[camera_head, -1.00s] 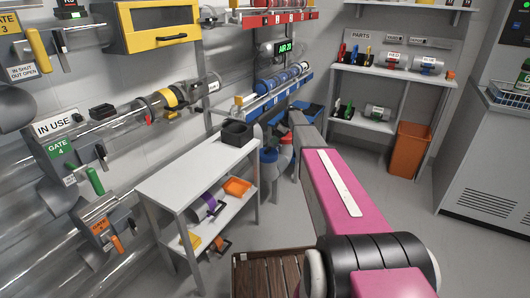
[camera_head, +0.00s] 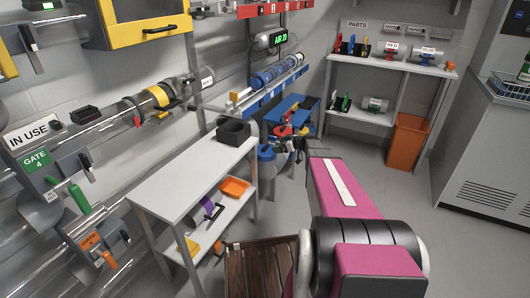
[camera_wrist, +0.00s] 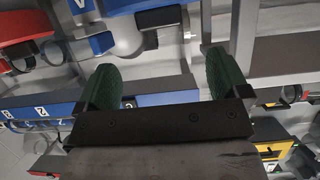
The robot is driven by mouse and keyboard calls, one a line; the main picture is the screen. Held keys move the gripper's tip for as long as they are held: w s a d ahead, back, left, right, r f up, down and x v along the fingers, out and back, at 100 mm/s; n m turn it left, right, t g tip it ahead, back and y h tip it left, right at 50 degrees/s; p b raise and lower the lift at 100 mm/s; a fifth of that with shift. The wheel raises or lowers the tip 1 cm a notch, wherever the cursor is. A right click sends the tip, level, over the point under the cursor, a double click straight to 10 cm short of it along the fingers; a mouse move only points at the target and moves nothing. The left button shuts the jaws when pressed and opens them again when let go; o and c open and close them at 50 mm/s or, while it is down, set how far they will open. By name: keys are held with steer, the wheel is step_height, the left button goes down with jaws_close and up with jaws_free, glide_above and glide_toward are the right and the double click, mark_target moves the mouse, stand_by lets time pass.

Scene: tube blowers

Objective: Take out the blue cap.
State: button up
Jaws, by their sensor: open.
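I cannot tell for sure which thing is the blue cap. In the head view, a clear tube with several blue bands (camera_head: 275,76) lies on a rack at the back wall, and a bin with a blue top (camera_head: 266,153) stands on the floor below. My gripper (camera_wrist: 165,76) shows in the wrist view with its two green-padded fingers apart and nothing gripped between them. Behind the fingers runs a blue rail (camera_wrist: 165,98) with small letter plates. A blue block (camera_wrist: 101,43) sits above and left of the fingers.
A white table (camera_head: 180,187) with a black holder (camera_head: 233,131) stands left of my arm. A wooden crate (camera_head: 262,268) is on the floor in front. A parts shelf (camera_head: 385,66) and an orange bin (camera_head: 408,140) stand at the back right. The right floor is clear.

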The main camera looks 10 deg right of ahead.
mark_target(267, 146)
steer(key=x, duration=0.7)
steer(key=shift+w+a+f, duration=0.2)
steer(key=shift+a+f, duration=0.05)
steer(key=shift+f, duration=0.1)
steer(key=c, duration=1)
